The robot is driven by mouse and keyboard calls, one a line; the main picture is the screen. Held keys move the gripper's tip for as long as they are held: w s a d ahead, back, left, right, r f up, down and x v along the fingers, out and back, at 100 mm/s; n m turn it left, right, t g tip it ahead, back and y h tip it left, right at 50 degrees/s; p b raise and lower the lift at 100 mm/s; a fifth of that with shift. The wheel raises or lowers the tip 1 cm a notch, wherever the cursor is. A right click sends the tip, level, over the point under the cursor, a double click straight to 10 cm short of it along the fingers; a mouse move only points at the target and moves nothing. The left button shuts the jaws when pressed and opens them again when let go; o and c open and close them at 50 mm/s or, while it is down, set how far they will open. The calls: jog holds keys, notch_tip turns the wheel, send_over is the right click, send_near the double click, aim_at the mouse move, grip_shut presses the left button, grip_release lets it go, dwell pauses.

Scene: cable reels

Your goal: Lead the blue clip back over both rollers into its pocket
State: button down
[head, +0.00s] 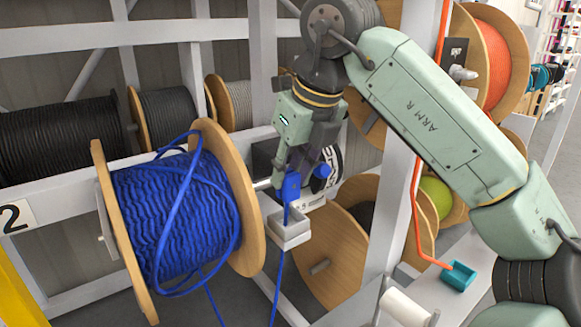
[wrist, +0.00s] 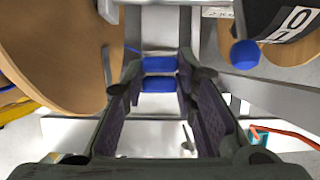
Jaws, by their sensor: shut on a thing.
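The blue clip (head: 291,187) is held in my gripper (head: 303,163), above and close to a small light grey open box (head: 291,232), which looks like the pocket. In the wrist view the blue clip (wrist: 158,84) sits between the two fingertips. A blue cable (head: 280,272) drops from the clip past the box and runs out at the bottom of the head view. The blue cable reel (head: 175,215) stands at the left, with loose loops over its winding. I cannot make out the two rollers for certain.
A blue round knob (head: 322,171) is close to the right of the clip. The reel's wooden flange (head: 235,190) is close to the left. A white post (head: 397,190) and a taut orange cable (head: 419,180) into a teal box (head: 458,276) are at the right.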

aim_at(294, 188)
jog(key=shift+f+b, duration=1.9)
jog(key=shift+f, duration=0.85)
jog(key=c, duration=1.2)
grip_release()
jog(key=v, duration=1.2)
jog(key=shift+r, duration=0.1)
